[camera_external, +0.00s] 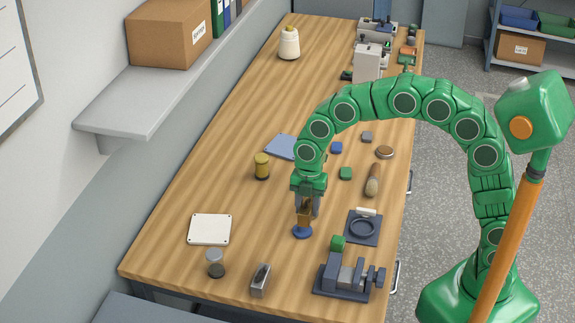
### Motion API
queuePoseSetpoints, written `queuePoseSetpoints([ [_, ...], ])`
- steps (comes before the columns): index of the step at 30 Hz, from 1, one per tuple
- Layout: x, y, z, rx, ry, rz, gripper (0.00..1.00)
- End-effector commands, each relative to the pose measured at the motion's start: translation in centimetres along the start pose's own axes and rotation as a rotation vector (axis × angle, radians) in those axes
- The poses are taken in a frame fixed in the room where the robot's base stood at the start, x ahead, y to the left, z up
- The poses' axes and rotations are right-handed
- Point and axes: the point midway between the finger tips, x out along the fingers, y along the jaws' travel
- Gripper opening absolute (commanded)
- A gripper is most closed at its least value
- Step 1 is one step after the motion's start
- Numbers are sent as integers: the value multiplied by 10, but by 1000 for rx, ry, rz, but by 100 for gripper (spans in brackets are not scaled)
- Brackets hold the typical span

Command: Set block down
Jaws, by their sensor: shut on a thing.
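My gripper (307,207) points straight down over the near middle of the wooden table. It is shut on a small brown block (304,217), partly hidden by the fingers. Directly below the block is a blue round piece (301,232) on the table. I cannot tell whether the block touches this piece or is joined to it.
A grey vise (345,279), a green block (337,243) and a dark tray with a ring (363,228) are close on the right. A white plate (210,229), a jar (215,263) and a yellow bobbin (262,166) stand left. Bare table lies between.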

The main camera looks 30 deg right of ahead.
Motion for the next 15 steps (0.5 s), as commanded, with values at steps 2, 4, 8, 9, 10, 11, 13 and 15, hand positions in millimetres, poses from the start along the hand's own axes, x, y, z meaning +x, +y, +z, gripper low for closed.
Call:
queuePoseSetpoints([
  [2,-4,14,14,6,-2,8,0],
  [4,-5,22,25,7,-3,4,0],
  [8,-8,39,45,7,-3,5,0],
  [9,-9,43,52,6,-3,6,0],
  [10,-9,47,56,6,-3,6,0],
  [11,-10,50,61,6,-3,6,0],
  [13,-11,58,72,4,-2,5,0],
  [15,-12,65,84,3,-1,3,0],
])
